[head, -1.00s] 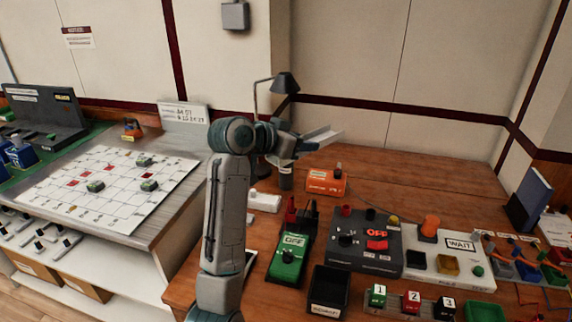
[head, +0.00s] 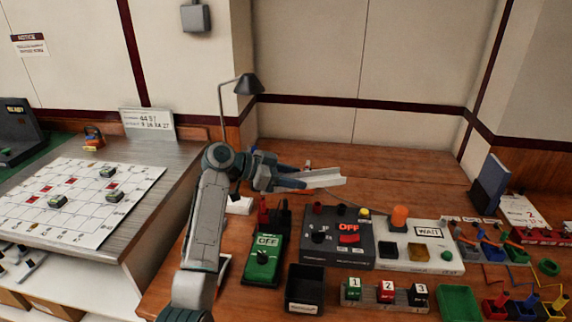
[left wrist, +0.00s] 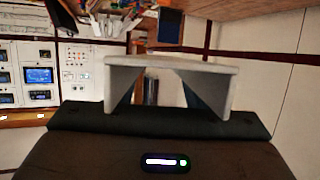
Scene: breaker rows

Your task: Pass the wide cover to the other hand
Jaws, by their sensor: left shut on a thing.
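The wide cover (head: 318,179) is a light grey, channel-shaped piece. My left gripper (head: 300,182) is shut on it and holds it in the air above the wooden table, behind the dark box marked OFF. In the left wrist view the cover (left wrist: 170,62) spans the picture just past the gripper (left wrist: 165,100), with its two side walls turned down toward the fingers. My right gripper does not show in either view.
On the wooden table (head: 400,168) stand a green OFF box (head: 263,262), a dark OFF panel (head: 322,252), a white WAIT panel (head: 428,262), a black bin (head: 305,290) and numbered blocks (head: 387,291). A lamp (head: 249,84) stands behind. The back of the table is clear.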

